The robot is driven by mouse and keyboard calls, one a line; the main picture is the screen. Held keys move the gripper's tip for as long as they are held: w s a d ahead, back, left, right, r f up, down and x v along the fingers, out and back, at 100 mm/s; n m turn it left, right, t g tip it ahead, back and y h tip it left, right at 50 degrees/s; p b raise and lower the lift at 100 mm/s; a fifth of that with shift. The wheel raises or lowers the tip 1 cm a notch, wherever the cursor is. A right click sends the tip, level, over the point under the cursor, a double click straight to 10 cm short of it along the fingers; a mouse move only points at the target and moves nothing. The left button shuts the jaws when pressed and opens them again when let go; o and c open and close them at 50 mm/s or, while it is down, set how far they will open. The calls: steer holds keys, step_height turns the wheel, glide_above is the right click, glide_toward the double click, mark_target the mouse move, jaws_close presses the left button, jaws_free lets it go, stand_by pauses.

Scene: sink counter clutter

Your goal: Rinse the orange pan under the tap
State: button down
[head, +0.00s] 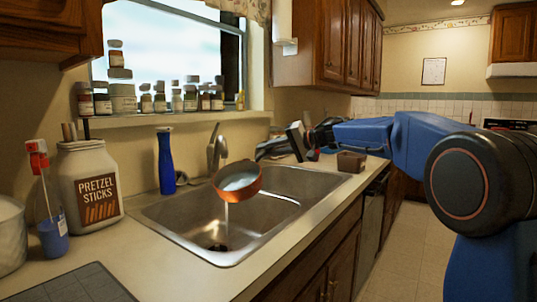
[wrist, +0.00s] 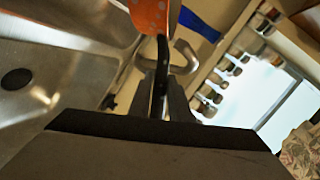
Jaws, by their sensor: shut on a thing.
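The orange pan (head: 258,187) is held in the air over the sink (head: 172,222), below the tap (head: 214,148). It is tilted, with its open side facing the camera and a pale, water-like surface inside. A thin stream of water (head: 226,213) falls below the pan towards the drain. My gripper (wrist: 163,85) is shut on the pan's dark handle (wrist: 162,50). In the wrist view only a piece of the speckled orange pan (wrist: 150,14) shows at the top edge. In the head view the fingertips are small and hard to make out.
A blue bottle (head: 166,162) stands left of the tap. Jars line the window sill (head: 160,116). A brown box (head: 351,162) sits right of the sink.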

steer(key=shift+n+t+h, duration=0.3)
steer(key=shift+n, duration=0.5)
steer(key=shift+s+a+r, duration=0.2)
steer(key=shift+s+r, duration=0.1)
steer(key=shift+r, duration=0.35)
steer(key=shift+s+a+r, duration=0.2)
steer(key=shift+s+r, duration=0.1)
steer(key=shift+r, duration=0.3)
steer(key=shift+s+a+r, duration=0.2)
steer(key=shift+s+r, duration=0.1)
steer(key=shift+r, duration=0.35)
steer(key=s+a+r+n+t+h, duration=0.1)
steer(key=s+a+r+n, duration=0.2)
steer(key=s, duration=0.4)
steer(key=s+a+r+n+t, duration=0.2)
steer(key=s+a+r+n, duration=0.1)
steer(key=s+a, duration=0.3)
steer(key=shift+s+n+h, duration=0.4)
steer(key=shift+n, duration=0.4)
stand_by(1.4)
steer(key=shift+s+a+r, duration=0.1)
steer(key=shift+a, duration=0.1)
stand_by(0.4)
